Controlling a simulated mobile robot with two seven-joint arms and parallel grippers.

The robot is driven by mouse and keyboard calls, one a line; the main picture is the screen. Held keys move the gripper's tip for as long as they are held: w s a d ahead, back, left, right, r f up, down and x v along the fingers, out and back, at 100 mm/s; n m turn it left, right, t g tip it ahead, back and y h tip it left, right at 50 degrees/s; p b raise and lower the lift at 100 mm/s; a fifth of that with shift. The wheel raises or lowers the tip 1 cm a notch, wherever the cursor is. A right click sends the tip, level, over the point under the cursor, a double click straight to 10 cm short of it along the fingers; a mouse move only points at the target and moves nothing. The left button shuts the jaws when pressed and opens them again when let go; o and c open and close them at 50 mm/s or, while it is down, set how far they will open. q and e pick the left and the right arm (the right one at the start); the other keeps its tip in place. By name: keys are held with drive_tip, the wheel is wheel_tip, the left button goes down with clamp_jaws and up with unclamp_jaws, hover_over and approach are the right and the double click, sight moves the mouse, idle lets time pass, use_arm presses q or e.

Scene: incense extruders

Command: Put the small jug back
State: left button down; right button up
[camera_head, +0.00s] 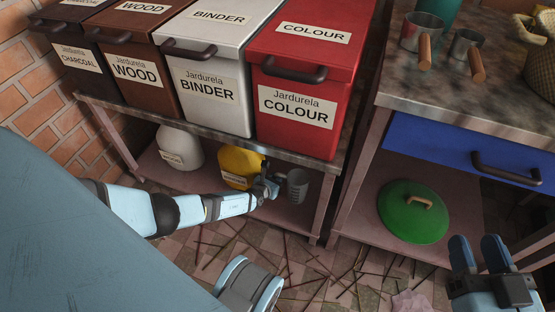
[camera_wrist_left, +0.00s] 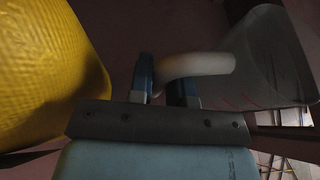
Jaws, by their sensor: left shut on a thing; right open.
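The small jug (camera_head: 298,186) is grey with markings on its side, at the right part of the low shelf (camera_head: 222,190) under the bins. My left gripper (camera_head: 270,182) reaches in at its left and is shut on its handle. In the left wrist view the pale curved handle (camera_wrist_left: 200,65) passes between the fingers of my left gripper (camera_wrist_left: 161,82), with the jug's body (camera_wrist_left: 268,58) to the right. I cannot tell whether the jug's base touches the shelf. My right gripper (camera_head: 478,246) is open and empty at the lower right, in front of the workbench.
A yellow container (camera_head: 240,163) stands close left of my left gripper; a white one (camera_head: 180,148) is further left. The red COLOUR bin (camera_head: 306,85) stands above. Metal mugs (camera_head: 422,32) are on the counter (camera_head: 455,92). A green lid (camera_head: 412,213) lies below. Sticks litter the floor.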

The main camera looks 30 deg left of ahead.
use_arm(q)
wheel_tip(320, 180, down, 3)
drive_tip(key=shift+b, duration=1)
drive_tip(key=shift+f, duration=0.35)
drive_tip(key=shift+r, duration=0.2)
drive_tip(key=c, duration=1.1)
unclamp_jaws()
drive_tip(key=shift+f, duration=0.15)
drive_tip(key=shift+o, duration=0.2)
use_arm(e)
drive_tip(key=shift+w+d+r+n+t+y, duration=0.2)
drive_tip(key=shift+w+d+n+t+y, duration=0.25)
drive_tip(key=shift+n, duration=0.45)
drive_tip(key=shift+w+a+h, duration=0.1)
drive_tip(key=shift+h, duration=0.15)
use_arm(q)
drive_tip(key=shift+s+r, duration=0.15)
drive_tip(key=shift+r, duration=0.15)
drive_tip(key=p+v, duration=0.7)
drive_tip(key=v, duration=0.4)
drive_tip(key=shift+s, duration=0.3)
use_arm(e)
drive_tip(key=s+m, duration=0.1)
drive_tip(key=s+a+m+g, duration=0.1)
drive_tip(key=m, duration=0.1)
drive_tip(key=s+a+m+g+h, duration=0.1)
drive_tip(key=shift+r, duration=0.15)
